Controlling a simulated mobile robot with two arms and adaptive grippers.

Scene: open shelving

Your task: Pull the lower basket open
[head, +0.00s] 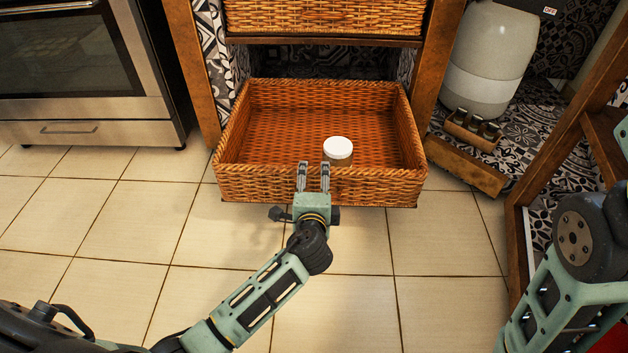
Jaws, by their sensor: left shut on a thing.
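The lower basket (260,186) is a woven wicker drawer under an open shelf unit. It stands pulled well out from the shelf, and its inside shows. A small jar with a white lid (338,147) sits inside it near the front wall. My left gripper (314,168) is at the middle of the basket's front wall, its fingers shut on the front rim. The fingertips reach up to the rim, just left of the jar. My right arm (575,265) shows at the right edge, but its gripper is out of view.
An upper wicker basket (325,17) sits shut above. An oven (85,75) stands at the left. A grey-white tank (488,60) and a wooden holder (465,165) stand at the right, near a wooden frame (517,250). The tiled floor (130,220) in front is clear.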

